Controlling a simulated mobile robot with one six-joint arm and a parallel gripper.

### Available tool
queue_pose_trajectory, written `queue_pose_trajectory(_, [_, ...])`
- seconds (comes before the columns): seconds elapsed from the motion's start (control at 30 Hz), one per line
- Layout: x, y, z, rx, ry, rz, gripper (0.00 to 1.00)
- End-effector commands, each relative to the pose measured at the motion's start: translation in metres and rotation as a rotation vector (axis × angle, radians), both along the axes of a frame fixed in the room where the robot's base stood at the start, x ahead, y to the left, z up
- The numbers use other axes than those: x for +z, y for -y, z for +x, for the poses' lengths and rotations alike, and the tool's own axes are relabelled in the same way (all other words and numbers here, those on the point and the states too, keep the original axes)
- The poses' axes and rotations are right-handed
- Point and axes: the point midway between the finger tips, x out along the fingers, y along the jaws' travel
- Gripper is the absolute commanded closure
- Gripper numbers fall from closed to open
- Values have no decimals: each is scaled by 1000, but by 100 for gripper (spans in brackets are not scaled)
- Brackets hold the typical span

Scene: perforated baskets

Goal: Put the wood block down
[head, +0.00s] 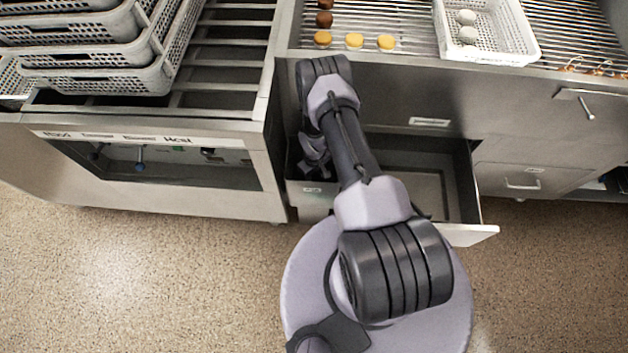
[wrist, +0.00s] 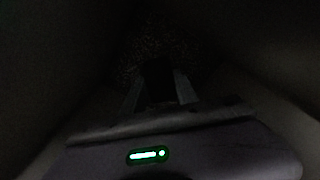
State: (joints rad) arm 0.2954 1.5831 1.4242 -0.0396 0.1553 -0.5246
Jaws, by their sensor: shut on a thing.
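The wrist view is very dark. My gripper (wrist: 159,82) shows there with its two fingers apart and a dark block shape between them. I take this shape to be the wood block (wrist: 157,71), but its colour and grain cannot be made out. In the head view my arm reaches down at the left end of an open drawer (head: 470,185) under the counter. The gripper's fingertips and the block are hidden there behind the arm and drawer wall. I cannot tell whether the block touches the drawer floor.
Stacked grey perforated baskets (head: 95,55) stand on the left rack. A white basket (head: 505,50) with pale round items is on the slatted counter (head: 420,15). Yellow-topped pieces (head: 354,41) sit by the counter's front edge. The drawer's right part looks clear.

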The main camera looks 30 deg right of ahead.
Motion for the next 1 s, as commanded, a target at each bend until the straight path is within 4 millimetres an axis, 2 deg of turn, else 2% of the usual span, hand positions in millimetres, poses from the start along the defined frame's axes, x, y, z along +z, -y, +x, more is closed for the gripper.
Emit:
queue_pose_trajectory(0.03, [-15, 0, 0, 0, 0, 0, 100])
queue_pose_trajectory(0.07, [-19, 0, 0, 0, -1, 0, 100])
queue_pose_trajectory(0.43, [-20, 0, 1, 0, 1, 0, 100])
queue_pose_trajectory(0.47, [-20, 0, 0, 0, 0, 0, 62])
queue_pose_trajectory(0.57, [-20, 0, 0, 0, 0, 0, 43])
queue_pose_trajectory(0.87, [-19, 0, 1, 0, 1, 0, 43])
queue_pose_trajectory(0.93, [-12, 0, 0, 0, 0, 0, 43])
queue_pose_trajectory(1.0, [7, 0, 1, 1, 2, -1, 43])
